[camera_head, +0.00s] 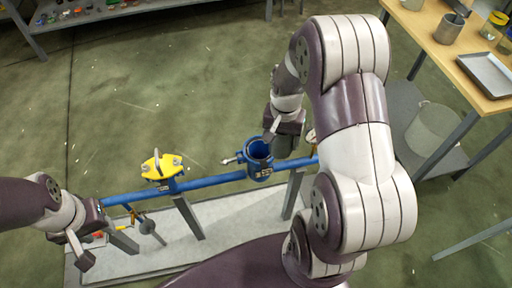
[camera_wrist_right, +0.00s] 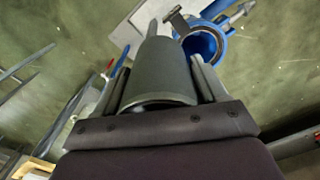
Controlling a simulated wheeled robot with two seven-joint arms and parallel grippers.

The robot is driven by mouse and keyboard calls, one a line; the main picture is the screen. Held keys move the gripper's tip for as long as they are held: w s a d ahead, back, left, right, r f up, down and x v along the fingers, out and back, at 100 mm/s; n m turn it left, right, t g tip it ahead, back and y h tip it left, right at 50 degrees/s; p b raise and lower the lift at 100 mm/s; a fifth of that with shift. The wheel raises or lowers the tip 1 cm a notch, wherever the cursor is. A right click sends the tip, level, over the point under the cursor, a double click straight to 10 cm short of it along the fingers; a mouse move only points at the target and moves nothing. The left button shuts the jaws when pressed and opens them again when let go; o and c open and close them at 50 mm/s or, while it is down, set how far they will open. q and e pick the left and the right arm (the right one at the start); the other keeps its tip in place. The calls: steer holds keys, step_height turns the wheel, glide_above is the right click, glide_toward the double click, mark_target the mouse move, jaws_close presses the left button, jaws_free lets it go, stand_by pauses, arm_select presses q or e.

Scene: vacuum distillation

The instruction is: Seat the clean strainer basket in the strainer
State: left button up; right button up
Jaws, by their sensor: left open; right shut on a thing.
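The strainer (camera_head: 259,168) is a blue body with an open round top, set in the blue pipe. It also shows in the right wrist view (camera_wrist_right: 222,45), its mouth open, just beyond the held basket. My right gripper (camera_head: 284,138) is shut on a dark grey cylinder, which I take as the strainer basket (camera_wrist_right: 160,72). The basket is beside the strainer mouth, apart from it in the wrist view; its height above the rim is hard to tell. My left gripper (camera_head: 92,248) is open and empty at the left end of the pipe.
The blue pipe (camera_head: 215,180) runs on grey posts over a pale slab (camera_head: 225,230). A yellow cover with a handle (camera_head: 160,166) sits on it to the left. A wooden bench (camera_head: 450,55) with a tray (camera_head: 487,75) stands right, with a bucket (camera_head: 432,130) below. Open floor lies behind.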

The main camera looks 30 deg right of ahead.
steer(key=w+f, duration=0.2)
steer(key=f, duration=0.1)
steer(key=w+a+f, duration=0.1)
steer(key=w+f, duration=0.1)
steer(key=w, duration=0.1)
steer(key=w+a+f, duration=0.1)
steer(key=w+f, duration=0.1)
steer(key=f, duration=0.1)
steer(key=shift+w+a+f, duration=0.15)
steer(key=shift+a+f, duration=0.1)
steer(key=shift+f, duration=0.1)
steer(key=o, duration=1.1)
steer(key=shift+o, duration=0.2)
steer(key=shift+r, duration=0.1)
step_height(320, 180, up, 12)
steer(key=s+a+r+n, duration=0.1)
steer(key=s+a+n, duration=0.3)
steer(key=s, duration=0.3)
steer(key=s+a+r+n+t, duration=0.1)
steer(key=s+a+n, duration=0.3)
steer(key=s+n, duration=0.1)
steer(key=shift+s+a+r, duration=0.15)
steer(key=shift+s+r, duration=0.25)
steer(key=shift+s, duration=0.45)
